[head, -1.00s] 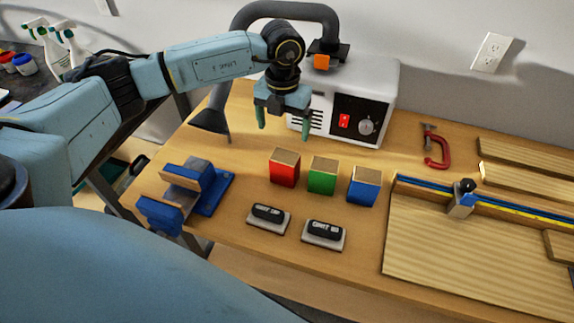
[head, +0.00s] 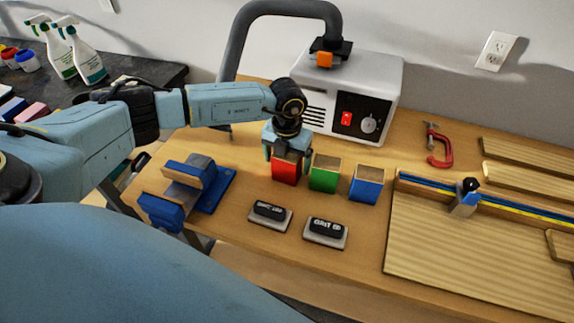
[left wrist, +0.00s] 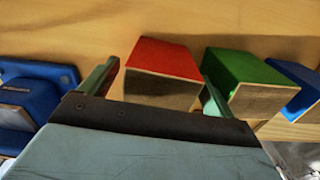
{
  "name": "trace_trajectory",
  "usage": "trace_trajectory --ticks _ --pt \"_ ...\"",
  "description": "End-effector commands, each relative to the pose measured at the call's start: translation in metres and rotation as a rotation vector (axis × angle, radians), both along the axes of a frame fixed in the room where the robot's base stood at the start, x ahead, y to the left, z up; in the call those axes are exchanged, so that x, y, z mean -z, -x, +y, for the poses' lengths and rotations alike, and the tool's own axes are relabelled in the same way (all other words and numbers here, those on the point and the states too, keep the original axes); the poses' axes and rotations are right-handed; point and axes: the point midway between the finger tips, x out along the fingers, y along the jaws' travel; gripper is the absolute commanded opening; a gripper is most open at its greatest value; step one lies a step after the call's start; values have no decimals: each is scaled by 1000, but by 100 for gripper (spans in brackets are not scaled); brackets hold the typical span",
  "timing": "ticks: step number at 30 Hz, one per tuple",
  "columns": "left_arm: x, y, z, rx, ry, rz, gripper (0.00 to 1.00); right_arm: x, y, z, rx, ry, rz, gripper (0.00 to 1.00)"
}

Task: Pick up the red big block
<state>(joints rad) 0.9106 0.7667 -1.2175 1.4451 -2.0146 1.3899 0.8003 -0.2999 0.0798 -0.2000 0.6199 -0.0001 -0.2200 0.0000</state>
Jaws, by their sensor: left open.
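The red big block (head: 284,174) stands on the wooden workbench, leftmost in a row with a green block (head: 323,176) and a blue block (head: 366,184). My left gripper (head: 288,157) is open right at the red block's top, with one finger on each side. In the left wrist view the red block (left wrist: 163,60) shows between the two green fingertips (left wrist: 158,88). The right finger there is in the narrow gap beside the green block (left wrist: 245,75). Whether either finger touches the red block I cannot tell. My right gripper is not in view.
A blue vise (head: 190,190) stands left of the blocks. Two black-and-white labelled items (head: 270,213) lie in front. A white machine (head: 350,95) with a dark hose stands behind. A red clamp (head: 439,148) and wooden boards (head: 470,240) lie to the right.

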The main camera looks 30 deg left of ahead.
Motion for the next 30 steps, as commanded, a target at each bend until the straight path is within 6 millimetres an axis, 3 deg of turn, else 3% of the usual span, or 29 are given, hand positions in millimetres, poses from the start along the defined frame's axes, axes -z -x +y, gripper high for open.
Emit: trace_trajectory --ticks 5,16,25,30 --pt "0 0 0 0 0 0 86 0 0 0 0 0 0 36" --pt "-1 0 0 0 0 0 38 0 0 0 0 0 0 36" --pt "-6 -1 0 0 1 -2 37 -1 0 -1 0 1 0 36" --pt "-33 -1 0 1 2 -5 37 -3 0 -1 0 1 0 36"
